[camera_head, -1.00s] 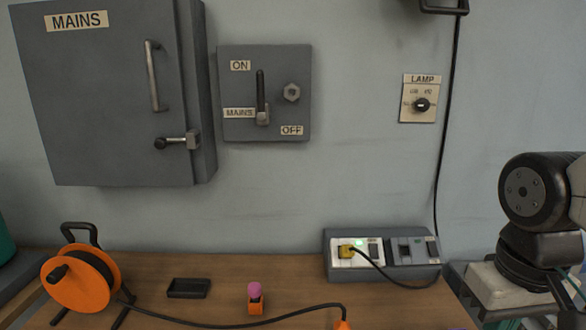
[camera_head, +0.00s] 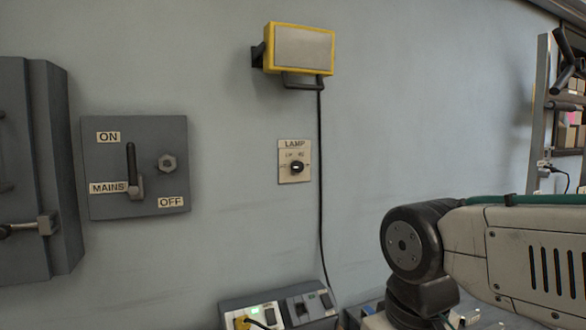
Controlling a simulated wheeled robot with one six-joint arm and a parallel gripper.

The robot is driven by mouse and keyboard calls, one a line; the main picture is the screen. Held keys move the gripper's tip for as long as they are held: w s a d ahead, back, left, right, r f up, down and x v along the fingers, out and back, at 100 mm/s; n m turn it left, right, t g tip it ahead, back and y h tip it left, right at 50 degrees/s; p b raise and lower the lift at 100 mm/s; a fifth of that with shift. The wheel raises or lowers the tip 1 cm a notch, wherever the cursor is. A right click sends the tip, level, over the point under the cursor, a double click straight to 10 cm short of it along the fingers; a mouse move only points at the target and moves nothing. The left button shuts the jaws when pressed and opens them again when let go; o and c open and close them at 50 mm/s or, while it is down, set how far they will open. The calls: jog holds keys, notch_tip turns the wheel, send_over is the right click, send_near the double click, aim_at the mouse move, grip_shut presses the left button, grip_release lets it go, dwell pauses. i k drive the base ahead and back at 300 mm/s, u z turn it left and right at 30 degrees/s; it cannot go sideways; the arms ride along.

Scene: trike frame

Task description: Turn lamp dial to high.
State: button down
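The lamp dial (camera_head: 297,168) is a small black knob on a cream plate labelled LAMP (camera_head: 294,148), fixed to the grey wall near the middle of the view. Small markings sit above the knob, too small to read surely, and I cannot tell which setting it points at. A yellow-framed lamp (camera_head: 300,50) with a grey, unlit-looking panel is mounted above the plate. My arm shows at the lower right, apart from the dial. My gripper is not in view.
A grey mains switch box (camera_head: 137,167) with an upright lever is on the wall to the left, beside a larger grey cabinet (camera_head: 35,175). A socket unit (camera_head: 282,308) with a yellow plug is below. A black cable (camera_head: 320,190) runs down right of the dial. The wall around the dial is clear.

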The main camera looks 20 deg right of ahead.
aim_at(298, 166)
jog(key=k, duration=1.15)
jog(key=z, duration=0.65)
jog(key=i, duration=1.35)
jog(key=u, duration=0.65)
